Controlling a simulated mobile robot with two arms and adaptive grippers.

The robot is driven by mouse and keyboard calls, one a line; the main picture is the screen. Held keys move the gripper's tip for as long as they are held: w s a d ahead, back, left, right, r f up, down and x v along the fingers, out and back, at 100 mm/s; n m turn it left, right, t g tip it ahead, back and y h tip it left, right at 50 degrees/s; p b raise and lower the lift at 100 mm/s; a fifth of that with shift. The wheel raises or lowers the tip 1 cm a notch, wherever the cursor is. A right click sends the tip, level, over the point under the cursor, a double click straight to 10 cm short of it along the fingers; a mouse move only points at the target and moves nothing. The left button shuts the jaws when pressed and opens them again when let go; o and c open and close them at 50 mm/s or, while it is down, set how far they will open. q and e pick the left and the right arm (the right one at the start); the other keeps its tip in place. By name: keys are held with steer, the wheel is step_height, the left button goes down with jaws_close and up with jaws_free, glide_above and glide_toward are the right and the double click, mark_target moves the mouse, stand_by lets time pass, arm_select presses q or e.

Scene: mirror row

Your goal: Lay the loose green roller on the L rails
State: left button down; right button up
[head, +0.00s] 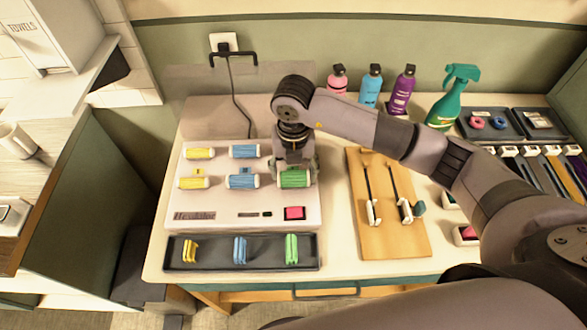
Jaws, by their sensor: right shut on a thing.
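A green roller (294,180) is between the fingers of my right gripper (295,167), which is shut on it. It is at the right of the white heater (225,211), in line with the front yellow roller (193,181) and front blue roller (241,181). I cannot tell whether it touches the heater. A yellow roller (199,153) and a blue roller (244,151) lie in the back row. My gripper and arm hide the back right of the heater, and I cannot make out an L mark. My left gripper is not in view.
A dark tray (216,257) in front holds yellow, blue and green clips. A wooden board (385,240) with two dark rods lies to the right. Bottles (371,88) and a green spray bottle (447,105) stand behind my right arm. A black cord runs behind the heater.

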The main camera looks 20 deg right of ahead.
steer(key=o, duration=1.2)
steer(key=shift+o, duration=0.7)
steer(key=shift+o, duration=1.1)
steer(key=shift+r+p, duration=2.3)
steer(key=shift+r, duration=1.25)
steer(key=shift+f, duration=0.1)
